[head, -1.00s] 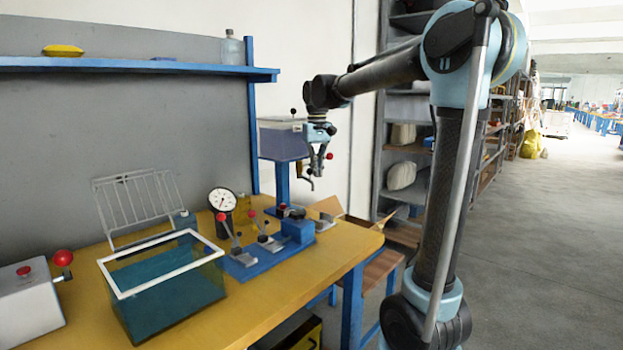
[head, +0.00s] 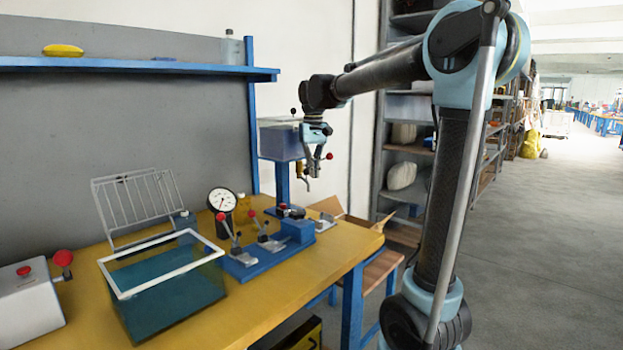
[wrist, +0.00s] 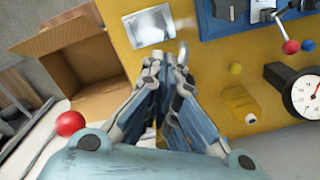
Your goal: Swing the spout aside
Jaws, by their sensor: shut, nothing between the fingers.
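The spout (head: 307,183) hangs below the front of a clear tank on a blue column, at the back right of the bench in the head view. It is small there and partly covered by my gripper. In the wrist view a curved metal tip (wrist: 183,52), which looks like the spout's end, shows just beyond my fingertips. My gripper (wrist: 164,75) is shut with nothing between its fingers. It is right beside the spout; I cannot tell whether they touch. A red ball on a lever (head: 329,156) stands to the right of my gripper, and shows at left in the wrist view (wrist: 70,122).
The clear tank (head: 276,142) is close behind my gripper. Below are a blue clamp fixture (head: 262,261) with red-knobbed levers, a dial gauge (head: 222,200) and a silver plate (wrist: 152,26). An open cardboard box (wrist: 75,55) lies past the bench's end. Open floor lies at right.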

